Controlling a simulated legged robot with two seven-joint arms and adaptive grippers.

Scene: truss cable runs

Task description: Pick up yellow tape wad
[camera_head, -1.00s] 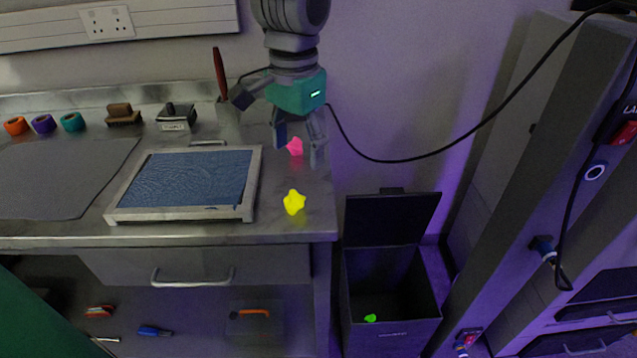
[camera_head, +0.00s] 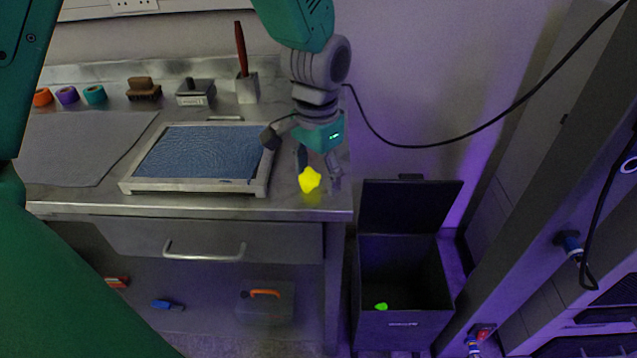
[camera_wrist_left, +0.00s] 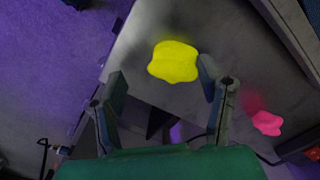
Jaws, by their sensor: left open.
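The yellow tape wad (camera_head: 310,180) lies on the metal bench top near its right front corner. In the left wrist view the yellow tape wad (camera_wrist_left: 174,62) shows just beyond the fingertips, nearer the right-hand finger. My left gripper (camera_head: 319,172) is just above and behind the wad in the head view, fingers pointing down. It also shows in the left wrist view (camera_wrist_left: 162,85), with its two fingers spread apart and nothing held between them. Whether the right-hand finger touches the wad is hard to tell. My right gripper is not in view.
A pink wad (camera_wrist_left: 267,123) lies on the bench beside the gripper. A framed blue panel (camera_head: 199,157) sits left of the yellow wad. An open dark bin (camera_head: 404,322) with a green wad (camera_head: 381,306) inside stands right of the bench. A black cable (camera_head: 440,145) hangs behind.

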